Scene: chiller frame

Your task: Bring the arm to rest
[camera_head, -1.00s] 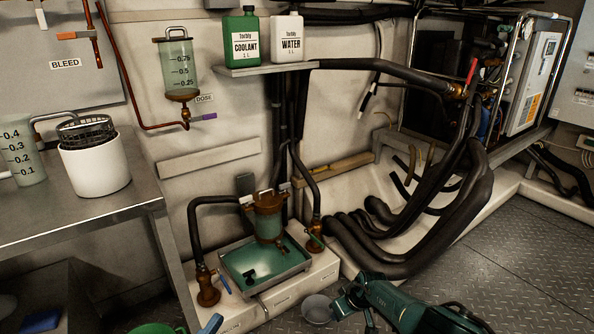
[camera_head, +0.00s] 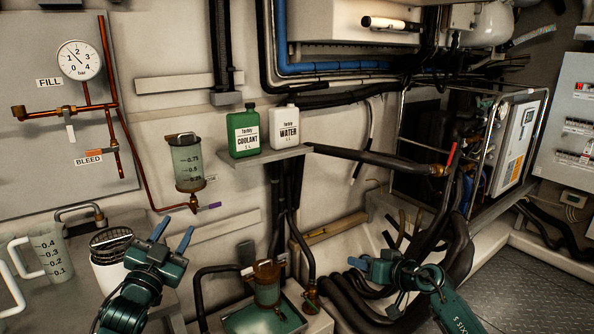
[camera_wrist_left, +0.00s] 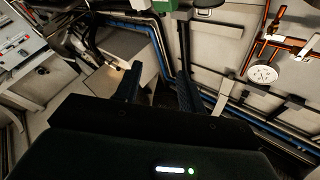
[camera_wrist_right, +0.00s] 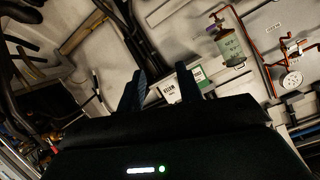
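My left gripper (camera_head: 174,232) is raised in front of the bench in the head view, its two blue-tipped fingers spread apart with nothing between them. Its parted fingers also show in the left wrist view (camera_wrist_left: 158,85). My right gripper (camera_head: 377,247) is in front of the thick black hoses at the right of centre. In the right wrist view its fingers (camera_wrist_right: 162,85) stand apart and empty. The right arm comes in from the lower right. Neither gripper visibly touches anything.
A green coolant bottle (camera_head: 243,133) and a white water bottle (camera_head: 284,128) stand on a wall shelf (camera_head: 262,159). A measuring jug (camera_head: 47,257) and a white pot (camera_head: 106,276) are at the left. A strainer housing (camera_head: 267,284) stands in a tray (camera_head: 285,318) below. Floor (camera_head: 520,290) shows clear at right.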

